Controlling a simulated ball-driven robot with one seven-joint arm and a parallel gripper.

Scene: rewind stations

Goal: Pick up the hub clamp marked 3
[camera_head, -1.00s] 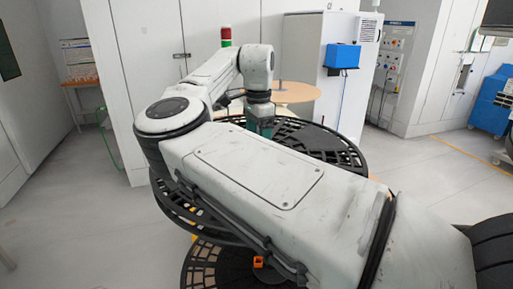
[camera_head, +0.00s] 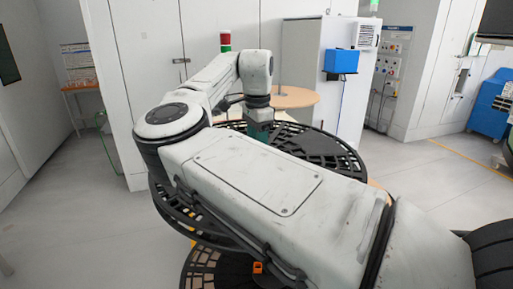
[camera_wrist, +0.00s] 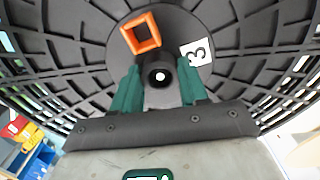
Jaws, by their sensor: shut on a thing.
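The hub clamp (camera_wrist: 160,78) shows in the wrist view as a dark round knob with a bright white centre, at the middle of a black spoked reel (camera_wrist: 62,68). A white label (camera_wrist: 196,52) with a 3 lies beside it at upper right. The green fingers of my gripper (camera_wrist: 158,88) stand on either side of the knob and are shut on it. In the head view my gripper (camera_head: 258,130) points down at the upper reel (camera_head: 325,150). My arm hides much of that reel, and the clamp cannot be made out there.
An orange square loop (camera_wrist: 141,33) stands close to the clamp. Another orange piece (camera_head: 257,267) shows low by the lower reel (camera_head: 203,270). A round wooden table (camera_head: 293,97) and a white cabinet (camera_head: 303,55) stand behind. Floor is clear at left.

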